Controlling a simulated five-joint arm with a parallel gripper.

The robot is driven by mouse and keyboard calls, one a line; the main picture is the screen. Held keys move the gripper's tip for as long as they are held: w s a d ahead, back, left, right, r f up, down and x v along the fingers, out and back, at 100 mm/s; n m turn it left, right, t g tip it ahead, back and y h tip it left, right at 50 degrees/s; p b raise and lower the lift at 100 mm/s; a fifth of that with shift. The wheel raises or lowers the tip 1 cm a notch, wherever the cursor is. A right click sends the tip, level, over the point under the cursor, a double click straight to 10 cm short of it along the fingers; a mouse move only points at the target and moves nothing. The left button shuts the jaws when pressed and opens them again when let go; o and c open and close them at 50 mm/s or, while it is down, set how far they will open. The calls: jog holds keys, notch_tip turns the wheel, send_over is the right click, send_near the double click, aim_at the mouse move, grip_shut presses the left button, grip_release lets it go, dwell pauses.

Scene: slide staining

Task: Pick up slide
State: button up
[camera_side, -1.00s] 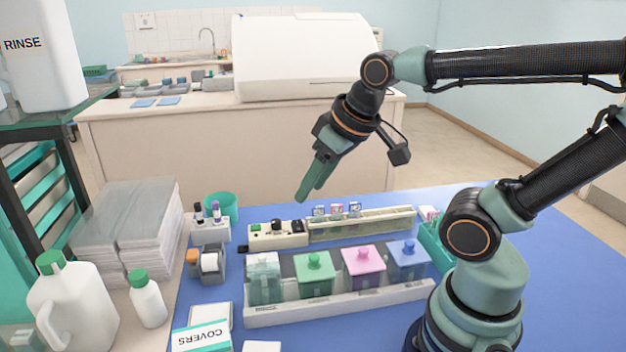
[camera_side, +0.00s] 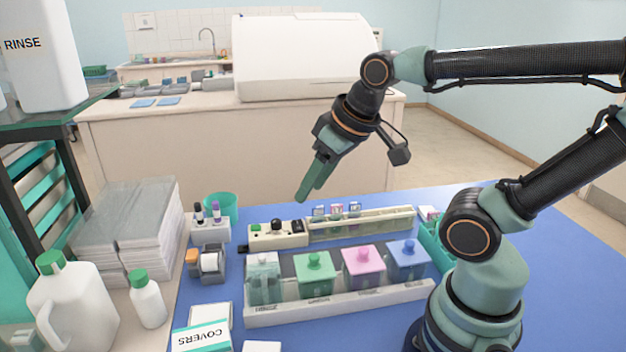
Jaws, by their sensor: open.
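My gripper (camera_side: 305,196) hangs above and a little left of the slides, pointing down and to the left. Its green fingers are open and empty, and it is apart from the slides and the tray. From this side the two fingers nearly overlap, so the gap between them is hard to see.
A white holder (camera_side: 345,303) in front carries lidded jars: clear, green (camera_side: 314,275), pink (camera_side: 363,267) and blue (camera_side: 408,258). A box marked COVERS (camera_side: 201,338), a tape dispenser (camera_side: 208,262), a small bottle (camera_side: 148,299) and a teal cup (camera_side: 222,205) stand left.

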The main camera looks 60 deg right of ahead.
jog(key=shift+d, duration=0.1)
jog(key=shift+c, duration=0.2)
jog(key=m+g, duration=0.6)
jog(key=m, duration=2.1)
send_over(355, 203)
notch_tip(355, 203, down, 7)
jog(key=shift+f, duration=5.95)
grip_shut()
